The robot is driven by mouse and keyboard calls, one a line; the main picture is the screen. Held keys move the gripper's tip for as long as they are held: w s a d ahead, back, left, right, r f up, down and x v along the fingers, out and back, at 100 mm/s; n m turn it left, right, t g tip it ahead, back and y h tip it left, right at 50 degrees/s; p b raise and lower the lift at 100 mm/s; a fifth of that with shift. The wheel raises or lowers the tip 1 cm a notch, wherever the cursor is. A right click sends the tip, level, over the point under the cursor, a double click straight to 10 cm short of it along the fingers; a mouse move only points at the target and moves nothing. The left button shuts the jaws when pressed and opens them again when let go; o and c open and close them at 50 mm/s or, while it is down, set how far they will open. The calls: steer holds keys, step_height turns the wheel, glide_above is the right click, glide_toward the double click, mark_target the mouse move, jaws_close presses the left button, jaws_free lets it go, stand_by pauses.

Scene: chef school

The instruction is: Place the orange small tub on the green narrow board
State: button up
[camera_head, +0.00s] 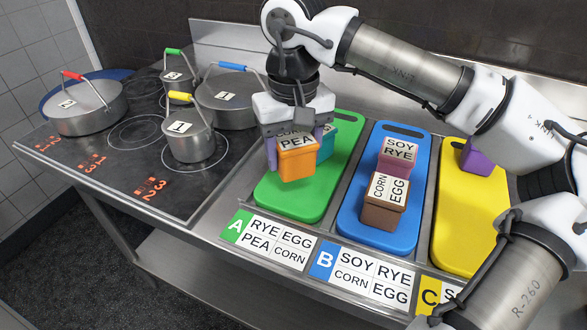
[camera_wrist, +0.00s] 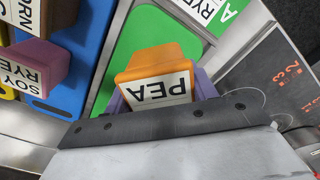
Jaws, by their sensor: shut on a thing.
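The orange small tub (camera_head: 297,163) has a white lid marked PEA and is held in my gripper (camera_head: 290,148) over the green narrow board (camera_head: 287,208). I cannot tell whether its base touches the board. In the wrist view the orange tub (camera_wrist: 162,62) sits between the jaws, with the green board (camera_wrist: 133,38) behind it. A teal tub (camera_head: 326,138) stands on the green board just behind and right of the orange tub.
The blue board (camera_head: 352,225) to the right holds a mauve tub (camera_head: 398,153) and a brown tub (camera_head: 385,212). A purple tub (camera_head: 477,158) is on the yellow board (camera_head: 462,230). Several pots, including a yellow-handled one (camera_head: 188,142), stand on the stove at left. The green board's near end is clear.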

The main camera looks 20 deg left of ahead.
mark_target(294, 137)
steer(key=shift+f, duration=2.3)
steer(key=shift+f, duration=0.2)
steer(key=o, duration=1.1)
steer(key=shift+r, duration=0.15)
step_height(294, 137, up, 12)
steer(key=shift+r, duration=0.1)
